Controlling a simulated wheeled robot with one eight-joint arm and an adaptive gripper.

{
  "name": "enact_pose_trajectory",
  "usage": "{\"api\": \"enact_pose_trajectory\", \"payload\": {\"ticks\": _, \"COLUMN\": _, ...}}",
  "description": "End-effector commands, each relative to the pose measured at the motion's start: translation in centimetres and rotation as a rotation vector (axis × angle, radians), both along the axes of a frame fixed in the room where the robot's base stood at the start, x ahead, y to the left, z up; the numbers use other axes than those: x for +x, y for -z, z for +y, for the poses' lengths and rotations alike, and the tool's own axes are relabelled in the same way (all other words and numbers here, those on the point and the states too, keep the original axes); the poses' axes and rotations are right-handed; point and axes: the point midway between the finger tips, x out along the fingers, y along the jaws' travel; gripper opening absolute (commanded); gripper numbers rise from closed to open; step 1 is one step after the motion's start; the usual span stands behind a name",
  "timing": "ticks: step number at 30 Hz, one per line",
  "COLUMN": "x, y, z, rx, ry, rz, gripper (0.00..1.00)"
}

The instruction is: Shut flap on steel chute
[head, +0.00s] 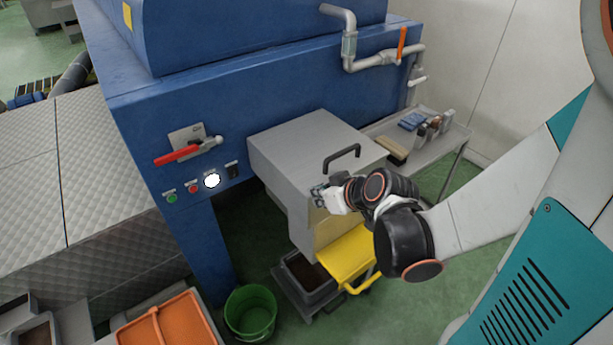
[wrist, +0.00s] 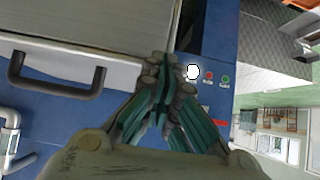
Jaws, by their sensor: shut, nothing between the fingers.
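The steel chute (head: 300,143) is a grey box projecting from the blue machine, with a black handle (head: 342,157) near its front edge. In the wrist view, the chute (wrist: 85,32) and its black handle (wrist: 58,82) are at the upper left. A yellow flap-like panel (head: 347,255) with a yellow bar handle sticks out at the chute's lower end, partly hidden by my arm. My gripper (head: 320,195) is shut and empty by the chute's front, below the black handle. Its fingertips (wrist: 164,62) meet in the wrist view. I cannot tell whether they touch the chute.
The blue machine (head: 270,75) carries a red lever (head: 178,155) and buttons. A grey bin (head: 308,275) stands under the chute, with a green bucket (head: 250,312) and orange crate (head: 168,322) to the left. A shelf (head: 440,148) with small items is behind right.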

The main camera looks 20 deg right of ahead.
Motion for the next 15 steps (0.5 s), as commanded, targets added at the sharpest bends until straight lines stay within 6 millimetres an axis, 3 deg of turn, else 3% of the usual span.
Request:
{"api": "enact_pose_trajectory", "payload": {"ticks": 3, "x": -0.04, "y": 0.83, "z": -0.01, "rx": 0.0, "ry": 0.0, "rz": 0.0, "gripper": 0.0}}
{"api": "enact_pose_trajectory", "payload": {"ticks": 15, "x": -0.06, "y": 1.11, "z": -0.01, "rx": 0.0, "ry": -0.001, "rz": 0.001, "gripper": 0.0}}
